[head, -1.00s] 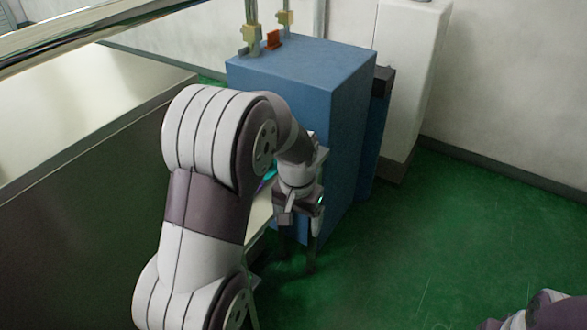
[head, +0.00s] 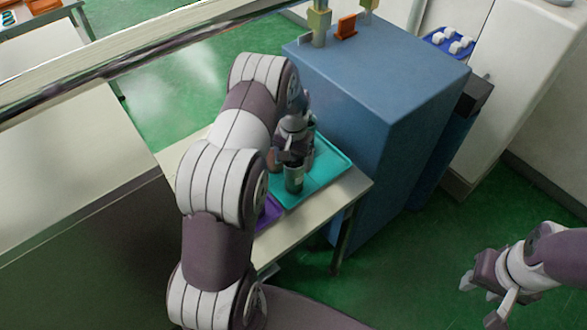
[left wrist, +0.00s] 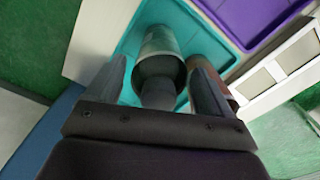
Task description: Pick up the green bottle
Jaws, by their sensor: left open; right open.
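The green bottle (head: 293,182) stands on a teal tray (head: 333,163) on a small table beside the blue cabinet. In the left wrist view the bottle (left wrist: 160,42) shows a grey-green body and a dark cap pointing toward the camera. My left gripper (head: 292,158) is open just above the bottle; in the left wrist view its fingers (left wrist: 160,82) lie on either side of the cap, with no clear grip. A reddish-brown bottle (left wrist: 203,68) stands close by, partly hidden behind one finger. My right gripper (head: 481,300) is open and empty at the lower right, far from the tray.
A purple tray (head: 267,213) lies next to the teal one, partly hidden by my left arm. The tall blue cabinet (head: 385,75) rises close beyond the table (head: 355,188). A blue tray with white pieces (head: 434,42) is farther back. Green floor is open at right.

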